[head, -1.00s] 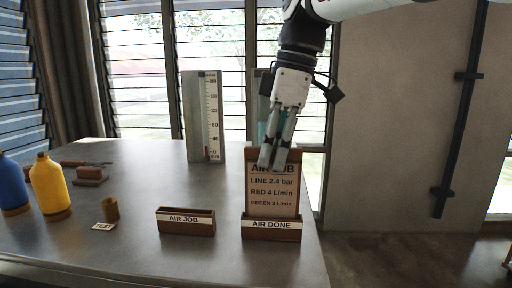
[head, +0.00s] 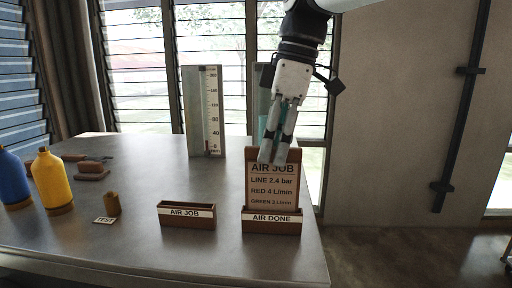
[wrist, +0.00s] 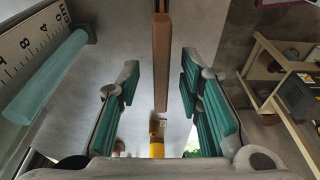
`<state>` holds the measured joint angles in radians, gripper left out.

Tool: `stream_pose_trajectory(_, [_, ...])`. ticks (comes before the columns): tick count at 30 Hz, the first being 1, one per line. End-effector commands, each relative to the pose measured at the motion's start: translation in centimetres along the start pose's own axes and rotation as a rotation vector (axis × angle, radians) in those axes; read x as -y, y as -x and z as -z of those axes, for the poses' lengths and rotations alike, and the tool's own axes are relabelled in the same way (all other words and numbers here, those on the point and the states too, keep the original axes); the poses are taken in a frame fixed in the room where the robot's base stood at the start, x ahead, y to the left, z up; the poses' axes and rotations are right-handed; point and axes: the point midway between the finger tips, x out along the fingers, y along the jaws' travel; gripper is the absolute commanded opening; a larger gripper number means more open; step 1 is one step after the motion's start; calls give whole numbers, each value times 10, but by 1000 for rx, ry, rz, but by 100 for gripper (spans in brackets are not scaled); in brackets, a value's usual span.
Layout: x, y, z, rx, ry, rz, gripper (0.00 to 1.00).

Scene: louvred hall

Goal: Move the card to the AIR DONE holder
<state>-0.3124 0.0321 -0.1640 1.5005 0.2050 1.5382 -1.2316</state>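The brown-framed card (head: 273,187), printed AIR JOB with LINE, RED and GREEN values, stands upright in the wooden AIR DONE holder (head: 271,229). The AIR JOB holder (head: 187,215) to its left is empty.
A gauge panel (head: 205,112) stands at the table's back; another scale with a teal tube (wrist: 45,75) is close beside my gripper. The table's middle is clear.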

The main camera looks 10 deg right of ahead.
Motion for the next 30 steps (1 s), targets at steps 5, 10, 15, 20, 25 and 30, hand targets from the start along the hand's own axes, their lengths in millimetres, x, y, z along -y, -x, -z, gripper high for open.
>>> stream_pose_trajectory(5, [2,22,2,0,0,-1,33])
stream_pose_trajectory(10, [2,40,4,0,0,-1,33])
stream_pose_trajectory(15, [1,56,6,0,0,-1,33])
stream_pose_trajectory(20, [1,62,6,0,0,0,33])
stream_pose_trajectory(25, [1,61,6,0,0,1,33])
stream_pose_trajectory(30, [0,65,6,0,0,-1,33])
